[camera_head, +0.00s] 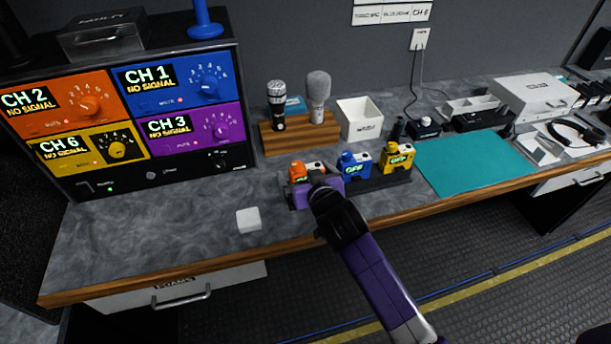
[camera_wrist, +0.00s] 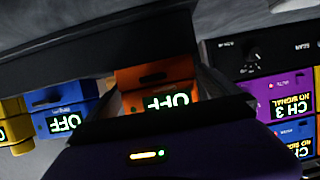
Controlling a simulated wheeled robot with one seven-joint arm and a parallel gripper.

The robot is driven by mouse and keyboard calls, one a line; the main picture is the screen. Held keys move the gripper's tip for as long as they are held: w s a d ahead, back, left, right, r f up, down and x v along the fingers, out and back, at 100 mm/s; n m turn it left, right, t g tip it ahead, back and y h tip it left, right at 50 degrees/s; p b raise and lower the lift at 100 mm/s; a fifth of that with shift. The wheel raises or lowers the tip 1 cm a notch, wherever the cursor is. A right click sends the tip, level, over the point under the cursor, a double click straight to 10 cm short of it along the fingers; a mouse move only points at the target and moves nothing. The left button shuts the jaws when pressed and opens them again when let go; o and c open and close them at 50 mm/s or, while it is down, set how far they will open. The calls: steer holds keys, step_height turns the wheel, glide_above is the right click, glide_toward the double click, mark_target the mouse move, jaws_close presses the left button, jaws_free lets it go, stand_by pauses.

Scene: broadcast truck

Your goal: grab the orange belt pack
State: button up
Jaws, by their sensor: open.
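The orange belt pack (camera_head: 298,173) stands at the left end of a row of belt packs on the counter, its display lit. My purple and black gripper (camera_head: 316,190) is right at it, on the near side, and hides its lower part. In the wrist view the orange belt pack (camera_wrist: 155,85) shows upside down, its display reading OFF, just beyond the body of my gripper. My gripper is open. Whether its fingers touch the pack cannot be told.
A blue belt pack (camera_head: 354,165) and a yellow one (camera_head: 397,157) stand close to the right on a dark base (camera_head: 378,183). A white block (camera_head: 249,220) lies to the left. Behind are a wooden microphone stand (camera_head: 275,141) and a white bin (camera_head: 359,119). A teal mat (camera_head: 478,163) lies right.

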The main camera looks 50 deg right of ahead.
steer(key=shift+x, duration=0.85)
steer(key=c, duration=1.5)
steer(key=shift+c, duration=0.6)
steer(key=shift+r, duration=0.15)
